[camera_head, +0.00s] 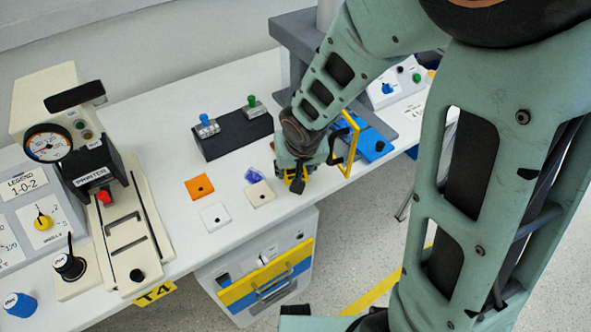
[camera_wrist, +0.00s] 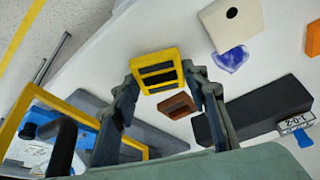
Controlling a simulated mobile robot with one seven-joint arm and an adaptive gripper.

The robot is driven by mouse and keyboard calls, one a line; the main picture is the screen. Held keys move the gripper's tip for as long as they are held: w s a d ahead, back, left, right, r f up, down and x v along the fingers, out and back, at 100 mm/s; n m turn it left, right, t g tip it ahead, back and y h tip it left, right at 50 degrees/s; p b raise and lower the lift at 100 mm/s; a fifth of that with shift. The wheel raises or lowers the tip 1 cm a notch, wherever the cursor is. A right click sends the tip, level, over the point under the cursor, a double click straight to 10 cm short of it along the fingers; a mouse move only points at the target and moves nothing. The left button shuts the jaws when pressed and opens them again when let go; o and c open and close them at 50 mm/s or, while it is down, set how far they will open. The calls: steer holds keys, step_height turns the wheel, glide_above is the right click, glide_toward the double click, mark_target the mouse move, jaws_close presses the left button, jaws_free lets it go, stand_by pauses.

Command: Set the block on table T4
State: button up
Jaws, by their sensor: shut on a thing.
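My gripper (camera_head: 297,176) is low over the white table (camera_head: 160,125), at its right-hand part near the front edge. A yellow T4 label (camera_head: 155,293) is on the table's front edge. In the wrist view my gripper (camera_wrist: 160,72) is shut on a yellow block (camera_wrist: 157,62) with dark slots, one finger on each side. The block is mostly hidden by the gripper in the head view, where a bit of yellow (camera_head: 296,186) shows. I cannot tell whether it touches the table. A brown slotted block (camera_wrist: 177,106) lies on the table behind it in the wrist view.
Orange (camera_head: 199,187), white (camera_head: 215,217) and beige (camera_head: 260,194) plates and a blue piece (camera_head: 255,175) lie left of my gripper. A black switch box (camera_head: 232,134) stands behind. A yellow frame (camera_head: 350,145) stands close on the right. Gauge and lever panels fill the left end.

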steer(key=shift+f, duration=0.45)
steer(key=shift+f, duration=0.1)
steer(key=shift+f+b, duration=0.15)
steer(key=shift+b, duration=0.2)
steer(key=o, duration=0.9)
steer(key=shift+r, duration=0.2)
steer(key=shift+r+p, duration=0.35)
steer(key=shift+p, duration=0.2)
steer(key=p+v, duration=0.8)
steer(key=v, duration=0.3)
steer(key=shift+s+r, duration=0.2)
steer(key=shift+d, duration=0.1)
